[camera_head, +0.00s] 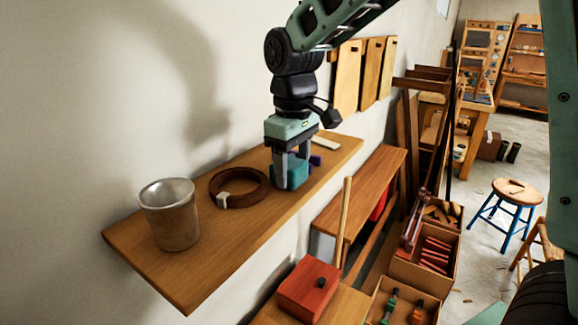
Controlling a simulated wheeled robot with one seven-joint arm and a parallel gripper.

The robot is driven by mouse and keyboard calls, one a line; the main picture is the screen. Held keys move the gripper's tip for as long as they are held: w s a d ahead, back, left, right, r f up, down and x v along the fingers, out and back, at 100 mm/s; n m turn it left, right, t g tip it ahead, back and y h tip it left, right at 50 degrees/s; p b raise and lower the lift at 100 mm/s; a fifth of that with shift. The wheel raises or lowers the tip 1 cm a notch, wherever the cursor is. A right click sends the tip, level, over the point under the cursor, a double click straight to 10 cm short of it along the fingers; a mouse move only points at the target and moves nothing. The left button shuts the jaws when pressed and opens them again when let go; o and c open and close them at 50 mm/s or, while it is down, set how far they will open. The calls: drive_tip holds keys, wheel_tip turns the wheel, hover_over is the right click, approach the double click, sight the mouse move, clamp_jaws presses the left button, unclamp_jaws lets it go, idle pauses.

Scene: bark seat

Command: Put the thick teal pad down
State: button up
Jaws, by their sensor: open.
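The thick teal pad (293,172) is a teal block standing on the wooden shelf (185,269), toward its right half. My gripper (290,176) points down over the pad, with its fingers down beside it. The jaws are open, and the fingers hide part of the pad. The pad appears to rest on the shelf; I cannot tell whether a finger touches it.
On the shelf stand a metal cup (170,218) at the left and a brown ring with a pale clip (238,187) left of my gripper. A purple item (316,161) and a pale flat strip (326,144) lie just behind it. The shelf's front edge is bare.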

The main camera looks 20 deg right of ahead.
drive_tip(key=shift+f, duration=0.2)
drive_tip(key=c, duration=0.7)
